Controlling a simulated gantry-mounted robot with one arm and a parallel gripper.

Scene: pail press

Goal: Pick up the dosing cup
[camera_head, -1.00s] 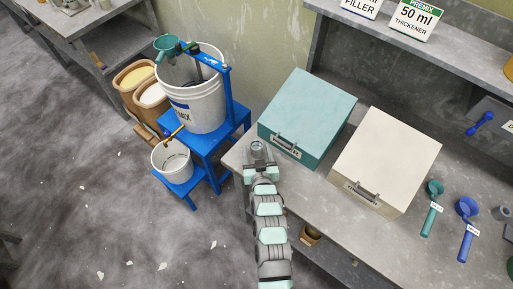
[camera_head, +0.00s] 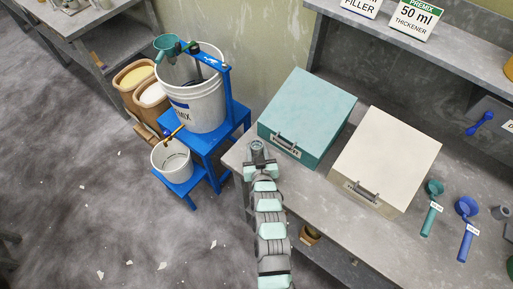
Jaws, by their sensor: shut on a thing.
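My gripper (camera_head: 257,152) is near the left end of the grey bench, just left of the teal box. It is shut on a small grey round cup (camera_head: 257,145), apparently the dosing cup, whose open rim shows at the fingertips. The fingers hide part of it. Whether its base touches the bench cannot be told.
A teal box (camera_head: 306,115) and a cream box (camera_head: 386,155) stand on the bench. Teal (camera_head: 434,188) and blue (camera_head: 467,208) scoops and another grey cup (camera_head: 500,212) lie at right. A white pail (camera_head: 203,110) stands on a blue stand (camera_head: 205,142) at left.

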